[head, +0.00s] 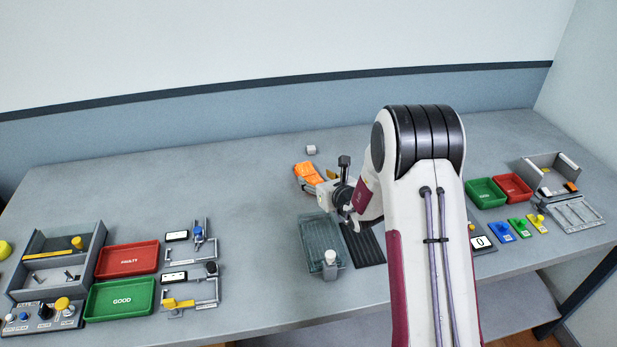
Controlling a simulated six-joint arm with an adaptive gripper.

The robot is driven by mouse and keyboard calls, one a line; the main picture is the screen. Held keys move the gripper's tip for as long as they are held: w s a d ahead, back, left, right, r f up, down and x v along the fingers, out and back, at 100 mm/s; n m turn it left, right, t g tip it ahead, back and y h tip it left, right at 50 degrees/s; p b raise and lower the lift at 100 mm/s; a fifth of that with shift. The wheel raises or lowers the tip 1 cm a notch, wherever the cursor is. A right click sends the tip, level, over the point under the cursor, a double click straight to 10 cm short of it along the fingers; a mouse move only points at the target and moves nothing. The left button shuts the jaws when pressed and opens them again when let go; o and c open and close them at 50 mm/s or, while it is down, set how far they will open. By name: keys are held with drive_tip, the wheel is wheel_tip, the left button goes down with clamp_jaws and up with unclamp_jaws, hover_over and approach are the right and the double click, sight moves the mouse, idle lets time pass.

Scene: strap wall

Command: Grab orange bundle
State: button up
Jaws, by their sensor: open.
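The orange bundle (308,173) lies on the grey table near its back middle. It looks like a folded or bunched orange strap with greyish parts at its lower edge. My gripper (324,190) is close to the bundle's lower right side, low over the table. It is open, and its fingers are small in the picture and partly overlap the bundle's edge. I cannot tell whether they touch it. My arm hides the table to the right of the gripper.
A small white block (311,149) sits behind the bundle. A clear greenish bin (321,243) and a dark ribbed mat (363,244) lie in front. Red (127,260) and green (119,299) trays stand left. The table left of the bundle is clear.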

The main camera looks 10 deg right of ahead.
sight(308, 172)
drive_tip(key=shift+w, duration=0.1)
drive_tip(key=shift+x, duration=1.2)
drive_tip(key=shift+x, duration=2.6)
drive_tip(key=c, duration=1.2)
